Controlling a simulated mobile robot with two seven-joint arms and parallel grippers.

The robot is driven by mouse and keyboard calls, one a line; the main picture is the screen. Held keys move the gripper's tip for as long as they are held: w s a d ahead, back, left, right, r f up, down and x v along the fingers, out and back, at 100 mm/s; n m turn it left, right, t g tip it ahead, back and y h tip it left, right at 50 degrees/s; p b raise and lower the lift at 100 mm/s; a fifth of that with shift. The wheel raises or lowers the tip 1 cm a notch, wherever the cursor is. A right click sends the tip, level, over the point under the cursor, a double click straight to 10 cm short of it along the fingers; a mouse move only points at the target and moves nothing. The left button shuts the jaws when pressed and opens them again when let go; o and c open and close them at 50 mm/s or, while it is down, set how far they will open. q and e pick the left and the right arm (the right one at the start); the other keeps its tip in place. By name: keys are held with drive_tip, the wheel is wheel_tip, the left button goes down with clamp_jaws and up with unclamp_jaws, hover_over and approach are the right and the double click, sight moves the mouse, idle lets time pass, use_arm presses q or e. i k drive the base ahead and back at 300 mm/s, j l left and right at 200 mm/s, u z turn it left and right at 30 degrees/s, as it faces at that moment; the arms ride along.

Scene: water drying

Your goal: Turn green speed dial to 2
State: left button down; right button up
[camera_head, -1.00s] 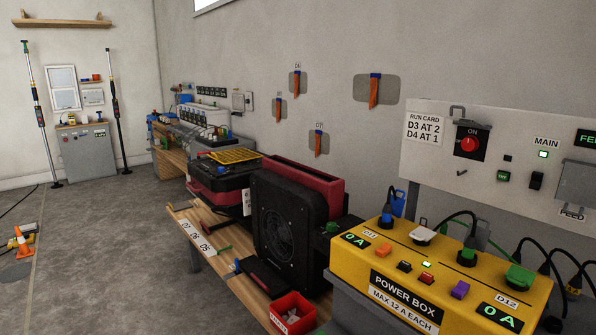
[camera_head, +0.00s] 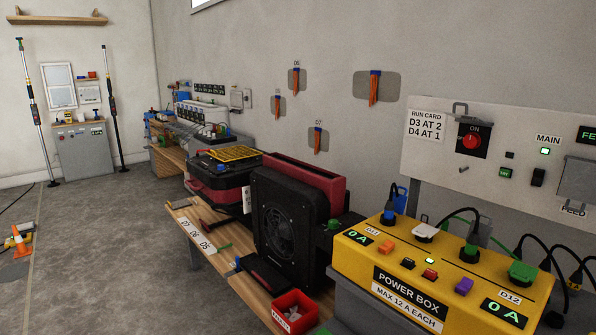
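A small green knob (camera_head: 333,225) sits at the upper right side of the black fan unit (camera_head: 287,228), which stands on the wooden bench. Its pointer and numbers are too small to read. More green parts, a knob-like one (camera_head: 470,251) and a larger block (camera_head: 522,272), sit on top of the yellow power box (camera_head: 440,272). I cannot tell which green part is the speed dial. Neither of my grippers is in view.
The wall panel (camera_head: 420,165) carries a red knob (camera_head: 472,141) marked ON and a run card (camera_head: 427,126) reading "D3 AT 2, D4 AT 1". Black cables (camera_head: 540,250) rise behind the power box. A red bin (camera_head: 293,312) stands at the bench's front. Floor at left is mostly clear.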

sight(333, 225)
drive_tip(key=z, duration=0.75)
drive_tip(key=i+j+z, duration=0.1)
drive_tip(key=j+z, duration=0.15)
drive_tip(key=z, duration=0.25)
drive_tip(key=j+z, duration=0.2)
drive_tip(key=z, duration=0.3)
drive_tip(key=j+z, duration=0.55)
drive_tip(key=j, duration=0.2)
drive_tip(key=k+j+z, duration=0.15)
drive_tip(key=j, duration=0.2)
drive_tip(key=k+j+z, duration=0.2)
drive_tip(key=j, duration=0.6)
drive_tip(key=k+j+z, duration=0.1)
drive_tip(key=j, duration=0.25)
